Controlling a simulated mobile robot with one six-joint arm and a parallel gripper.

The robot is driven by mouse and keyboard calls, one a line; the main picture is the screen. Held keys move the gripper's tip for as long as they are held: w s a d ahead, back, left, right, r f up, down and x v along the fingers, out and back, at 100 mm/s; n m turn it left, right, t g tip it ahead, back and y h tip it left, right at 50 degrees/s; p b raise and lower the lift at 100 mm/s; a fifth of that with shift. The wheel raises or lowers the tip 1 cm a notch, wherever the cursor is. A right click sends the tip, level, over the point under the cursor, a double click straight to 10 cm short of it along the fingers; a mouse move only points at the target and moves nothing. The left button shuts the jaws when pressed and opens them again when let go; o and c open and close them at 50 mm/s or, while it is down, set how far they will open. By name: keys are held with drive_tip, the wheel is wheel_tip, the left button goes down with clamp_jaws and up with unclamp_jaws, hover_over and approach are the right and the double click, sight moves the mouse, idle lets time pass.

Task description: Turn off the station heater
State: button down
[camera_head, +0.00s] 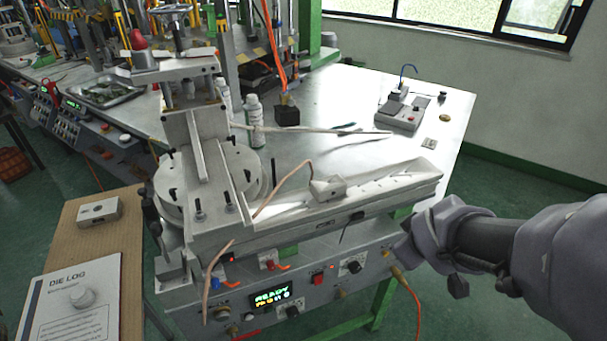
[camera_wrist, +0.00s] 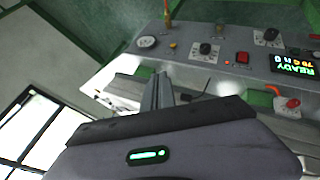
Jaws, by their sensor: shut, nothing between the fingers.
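The wax injection station's front panel (camera_head: 240,293) faces me below the machine. Its lit display (camera_head: 270,298) reads READY and shows at the right of the wrist view (camera_wrist: 292,64). A black knob (camera_head: 352,267) is right of that switch. No heater label is readable, so I cannot tell which control is the heater's. My gripper (camera_wrist: 160,82) is shut and empty, pointing toward the panel near its right end. In the head view my wrist partly hides that end.
A steel tabletop (camera_head: 350,95) extends behind the machine, holding a small grey device (camera_head: 403,110) and a bottle (camera_head: 254,112). An orange cable (camera_head: 414,300) hangs from the panel's right end. A wooden side table with a DIE LOG sheet (camera_head: 75,300) stands left.

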wheel_tip(320, 180, down, 3)
drive_tip(key=w+n+y+p, duration=0.1)
drive_tip(key=w+n+p, duration=0.15)
drive_tip(key=n, duration=0.25)
drive_tip(key=n+g+y+p, duration=0.35)
drive_tip(key=n+y, duration=0.35)
drive_tip(key=n, duration=0.3)
approach(319, 280)
drive_tip(key=s+d+r, duration=0.2)
drive_tip(key=s+d, duration=0.1)
drive_tip(key=s, duration=0.3)
drive_tip(key=w+a+f+b, duration=0.6)
drive_tip(key=f, duration=0.2)
drive_tip(key=shift+w+f+b, duration=0.4)
drive_tip(key=shift+a, duration=0.1)
